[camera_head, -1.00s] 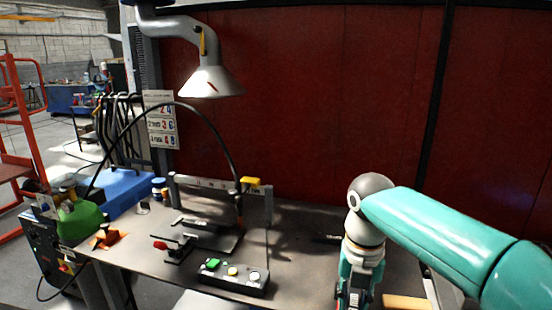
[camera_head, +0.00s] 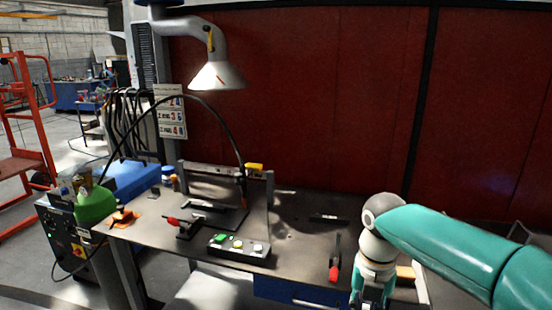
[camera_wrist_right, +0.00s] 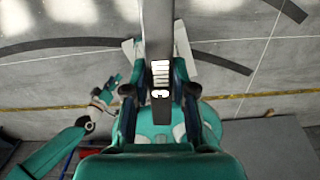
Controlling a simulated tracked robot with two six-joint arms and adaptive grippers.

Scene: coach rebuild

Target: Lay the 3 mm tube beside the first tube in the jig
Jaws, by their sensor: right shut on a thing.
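My right gripper (camera_wrist_right: 160,92) is shut on a flat-looking grey bar marked "3 mm" (camera_wrist_right: 157,30), the 3 mm tube, in the right wrist view. The tube runs up out of that picture, with grey floor behind it. In the head view the right gripper is at the bottom edge, mostly cut off, and the tube cannot be made out. The jig (camera_head: 222,220) is a dark plate on the bench at centre left.
A red-handled clamp (camera_head: 172,221) stands at the jig's front left. A button box (camera_head: 238,248) is in front. A red-tipped tool (camera_head: 334,270) lies near the right arm. The bench between jig and arm is largely clear.

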